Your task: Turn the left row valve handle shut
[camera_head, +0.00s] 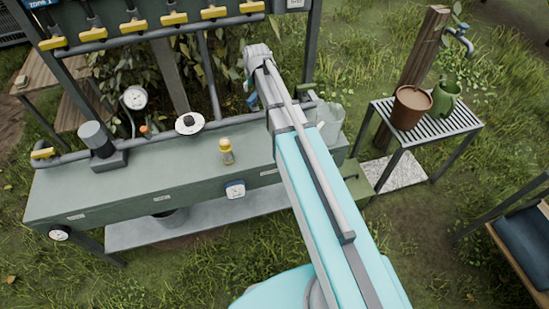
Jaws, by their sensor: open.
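Several yellow valve handles sit in a row on the upper grey pipe (113,36). The leftmost handle (52,43) lies roughly along the pipe, like the others beside it. Another yellow handle (42,153) sits at the left end of the lower pipe, also roughly along it. No readable label shows which one is the left row valve. My arm reaches up to the right of the row, its top joint (260,55) near the right end of the pipe. My gripper is hidden behind the arm, and no fingertips show. No contact with a handle is visible.
A gauge (134,97) stands behind.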

